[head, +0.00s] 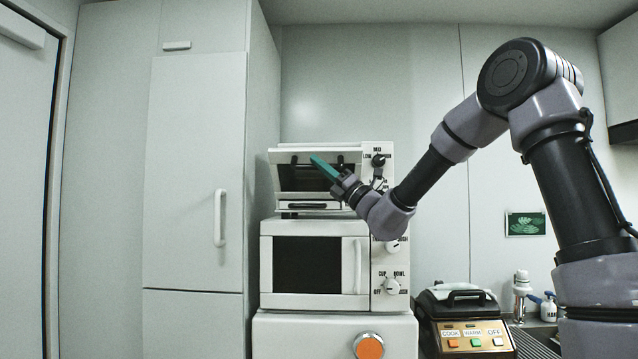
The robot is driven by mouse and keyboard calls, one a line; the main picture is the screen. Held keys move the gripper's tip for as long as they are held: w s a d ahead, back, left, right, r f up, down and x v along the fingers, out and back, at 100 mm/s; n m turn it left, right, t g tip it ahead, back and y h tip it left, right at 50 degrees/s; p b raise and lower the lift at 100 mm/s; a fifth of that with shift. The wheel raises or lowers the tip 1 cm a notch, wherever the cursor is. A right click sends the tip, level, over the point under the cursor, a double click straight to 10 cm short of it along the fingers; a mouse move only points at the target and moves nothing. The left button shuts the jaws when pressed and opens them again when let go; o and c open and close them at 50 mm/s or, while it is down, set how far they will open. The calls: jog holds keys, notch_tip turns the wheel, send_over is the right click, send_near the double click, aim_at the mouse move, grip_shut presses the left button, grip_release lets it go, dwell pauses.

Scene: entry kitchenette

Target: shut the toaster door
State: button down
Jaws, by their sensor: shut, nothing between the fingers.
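The toaster (381,150) is a white oven that sits on top of a white microwave. Its control knobs are on the right side of its front. The toaster door (279,168) is a white-framed panel with a dark window. It looks tilted out from the body, so it is not flush; how wide the gap is I cannot tell. My gripper (318,162) has green fingers, which are shut with nothing between them. They point up and left in front of the door's window. Whether they touch the door I cannot tell. My gripper and wrist hide the door's lower right part.
The microwave (357,267), its door closed, stands below the toaster. A tall cabinet (190,170) is close on the left.

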aim_at(321, 152)
jog(key=w+r+m+t+h, duration=0.2)
jog(key=r+m, duration=0.1)
jog(key=shift+w+r+m, duration=0.3)
jog(key=shift+w, duration=0.05)
jog(key=shift+w+r, duration=0.15)
jog(key=shift+w, duration=0.1)
jog(key=shift+d, duration=0.1)
jog(key=shift+f, duration=0.2)
dwell(0.5)
